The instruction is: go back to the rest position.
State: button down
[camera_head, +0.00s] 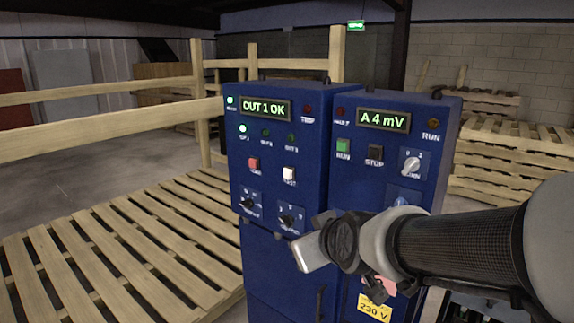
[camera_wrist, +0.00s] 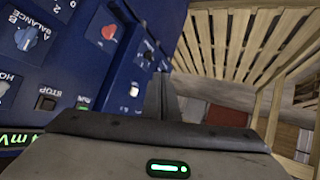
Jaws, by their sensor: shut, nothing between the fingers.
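My gripper (camera_head: 309,252) is at the lower middle of the head view, in front of the blue cabinets and just below the left cabinet's lower knobs. My arm reaches in from the right. In the wrist view the fingers (camera_wrist: 160,97) are together and empty, beside the blue panel. I cannot tell whether they touch it. The left cabinet (camera_head: 275,179) shows "OUT 1 OK" on its display (camera_head: 265,108). The right cabinet (camera_head: 367,185) shows "A 4 mV" on its display (camera_head: 383,119). Part of the right cabinet is hidden behind my arm.
The left panel has a red button (camera_head: 253,164), a white button (camera_head: 289,173) and two black knobs. The right panel has a green button (camera_head: 343,146) and a grey knob (camera_head: 411,163). A wooden pallet floor (camera_head: 110,250) and rails (camera_head: 110,136) stand left. Pallets (camera_head: 500,160) are stacked behind right.

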jog(key=s+d+m+g+h, duration=0.1)
jog(key=s+d+m+g, duration=0.15)
jog(key=s, duration=0.45)
jog(key=s+d+m+g+h+p, duration=0.1)
jog(key=s+d, duration=0.3)
jog(key=s, duration=0.2)
jog(key=s+d+m+g+h, duration=0.1)
jog(key=s+d+m+g, duration=0.15)
jog(key=s, duration=0.45)
notch_tip(320, 180, up, 12)
jog(key=p, duration=1.2)
jog(key=shift+t, duration=0.3)
jog(key=shift+w+d, duration=0.1)
jog(key=shift+w, duration=0.05)
